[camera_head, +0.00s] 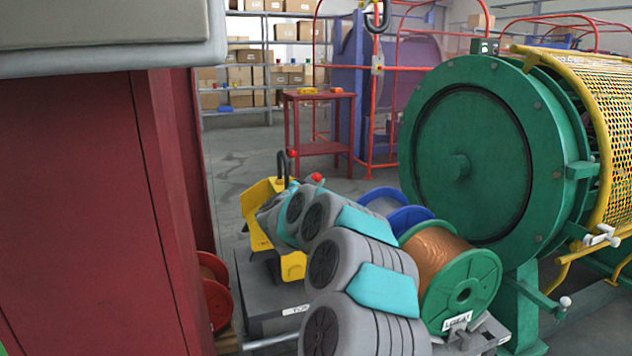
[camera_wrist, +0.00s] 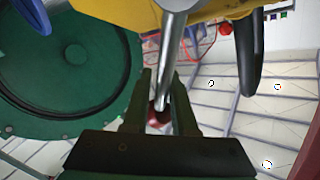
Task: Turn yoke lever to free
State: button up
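The yoke lever (camera_wrist: 172,60) is a silver rod that runs from a yellow body (camera_wrist: 120,10) down between the fingers of my gripper (camera_wrist: 162,78) in the wrist view. A red knob (camera_wrist: 157,117) shows at its lower end, between the fingers. I cannot tell whether the fingers press on it or only stand around it. In the head view the yellow yoke (camera_head: 262,205) stands behind my grey and teal arm, with a dark hook above it. A red ball (camera_head: 316,177) shows just over my arm there. My gripper is hidden behind the arm in that view.
The green strander drum (camera_head: 455,165) with a yellow mesh guard (camera_head: 600,110) is at right. A copper reel with green flanges (camera_head: 470,290) is close to my arm. A dark red cabinet (camera_head: 80,200) fills the left. A red table (camera_head: 318,130) and open floor lie behind.

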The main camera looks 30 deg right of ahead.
grip_shut()
